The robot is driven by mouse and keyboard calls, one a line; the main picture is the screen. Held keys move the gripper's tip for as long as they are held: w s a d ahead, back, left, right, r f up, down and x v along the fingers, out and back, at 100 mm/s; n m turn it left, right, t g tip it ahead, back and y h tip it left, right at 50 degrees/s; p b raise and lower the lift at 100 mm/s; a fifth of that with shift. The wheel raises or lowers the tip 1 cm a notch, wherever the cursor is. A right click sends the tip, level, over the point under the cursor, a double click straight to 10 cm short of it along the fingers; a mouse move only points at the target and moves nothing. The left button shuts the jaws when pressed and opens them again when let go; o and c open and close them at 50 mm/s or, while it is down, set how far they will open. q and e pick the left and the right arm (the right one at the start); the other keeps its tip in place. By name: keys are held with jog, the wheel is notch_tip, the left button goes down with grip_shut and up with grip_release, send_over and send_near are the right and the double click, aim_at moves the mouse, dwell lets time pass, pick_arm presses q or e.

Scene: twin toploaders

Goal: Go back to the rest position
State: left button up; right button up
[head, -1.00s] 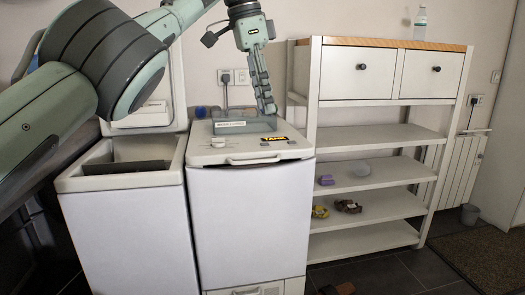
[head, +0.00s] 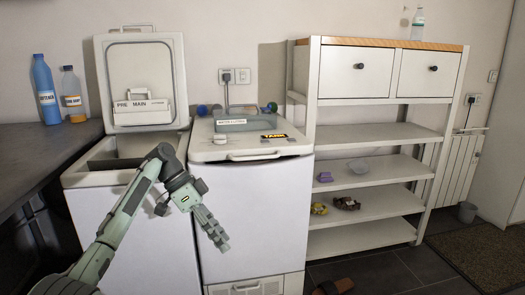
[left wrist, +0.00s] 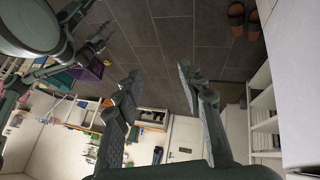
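My left gripper (head: 218,238) hangs in front of the two toploaders in the head view, pointing down and to the right. In the left wrist view (left wrist: 158,80) its two fingers stand apart with nothing between them. What looks like part of my right arm and gripper (left wrist: 98,38) shows small at the upper left of that view; I cannot tell whether that gripper is open. The left toploader (head: 160,245) has its lid (head: 140,82) raised. The right toploader (head: 255,200) has its lid down, with a grey-green box (head: 232,126) and a black-and-yellow label (head: 275,136) on top.
A shelf unit (head: 375,138) with two drawers stands at the right, holding small items. A dark counter (head: 50,155) with two bottles is at the left. Brown slippers (left wrist: 246,20) lie on the tiled floor. Floor in front of the shelf is mostly clear.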

pick_arm(q)
jog(key=s+a+f+n, duration=0.1)
jog(key=s+a+f, duration=0.8)
jog(key=f, duration=0.2)
jog(key=w+a+f+n+t+y, duration=0.1)
jog(key=w+a+n+t+y, duration=0.65)
jog(key=w+a, duration=0.55)
jog(key=w+a+r+n+t+y, duration=0.4)
jog(key=w+a+r+n+t, duration=0.2)
jog(key=w+a+r, duration=0.25)
jog(key=s+d+f+m+g+h, duration=0.1)
jog(key=s+d+f+g, duration=0.15)
jog(key=s+f, duration=0.85)
jog(key=s+d+f+g+h, duration=0.15)
jog(key=s+d+f, duration=0.4)
jog(key=f, duration=0.95)
jog(key=s+d+f+g, duration=0.1)
jog(key=s+f, duration=0.4)
jog(key=s, duration=0.6)
jog(key=s+d+f+g, duration=0.2)
jog(key=s+f, duration=0.3)
jog(key=s, duration=0.6)
jog(key=s+d+f+g+h, duration=0.1)
jog(key=s+d+f+g, duration=0.1)
jog(key=s+f, duration=0.4)
jog(key=s, duration=0.5)
jog(key=shift+s, duration=0.2)
jog(key=shift+d+f+m, duration=0.1)
jog(key=shift+m, duration=0.15)
jog(key=shift+c, duration=0.2)
